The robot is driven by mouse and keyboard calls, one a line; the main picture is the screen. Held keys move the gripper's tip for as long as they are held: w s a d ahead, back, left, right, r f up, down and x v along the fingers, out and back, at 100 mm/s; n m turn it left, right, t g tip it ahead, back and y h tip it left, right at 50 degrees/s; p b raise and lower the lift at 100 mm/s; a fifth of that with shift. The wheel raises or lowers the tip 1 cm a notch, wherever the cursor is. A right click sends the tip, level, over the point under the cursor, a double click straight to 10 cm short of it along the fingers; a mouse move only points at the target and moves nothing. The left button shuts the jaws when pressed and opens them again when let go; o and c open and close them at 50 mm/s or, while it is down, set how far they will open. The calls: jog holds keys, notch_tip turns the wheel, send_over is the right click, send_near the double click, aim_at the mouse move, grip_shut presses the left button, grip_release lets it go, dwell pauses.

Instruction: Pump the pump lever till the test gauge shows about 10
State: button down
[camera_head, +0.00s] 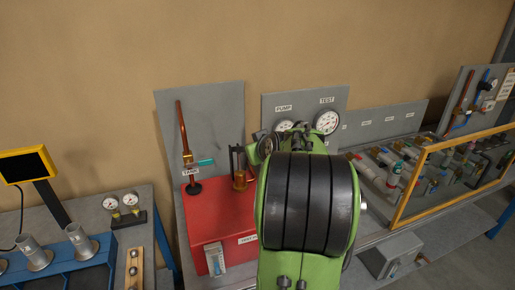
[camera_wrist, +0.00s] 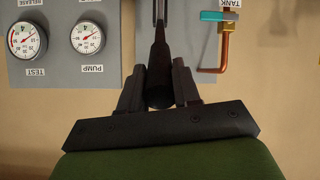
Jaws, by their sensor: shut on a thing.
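The pump lever (camera_wrist: 160,75) is a dark bar that runs up the middle of the wrist view, which is upside down. My gripper (camera_wrist: 158,72) is shut on its rounded end, one finger on each side. In the head view my green and black arm hides the gripper and the lever's grip. The test gauge (camera_head: 327,122) is a round white dial on the grey back panel; it also shows in the wrist view (camera_wrist: 27,40), with its needle slanting, the figures too small to read. The pump gauge (camera_wrist: 88,38) sits beside it.
A yellow-framed guard (camera_head: 430,165) and pipe fittings stand to the right. A blue rack (camera_head: 70,260) stands at lower left.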

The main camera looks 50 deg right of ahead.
jog(key=shift+w+r, duration=0.1)
jog(key=shift+r, duration=0.1)
jog(key=c, duration=0.8)
grip_release()
jog(key=shift+f, duration=0.15)
jog(key=b+v, duration=0.2)
jog(key=v, duration=1.4)
jog(key=shift+w, duration=0.15)
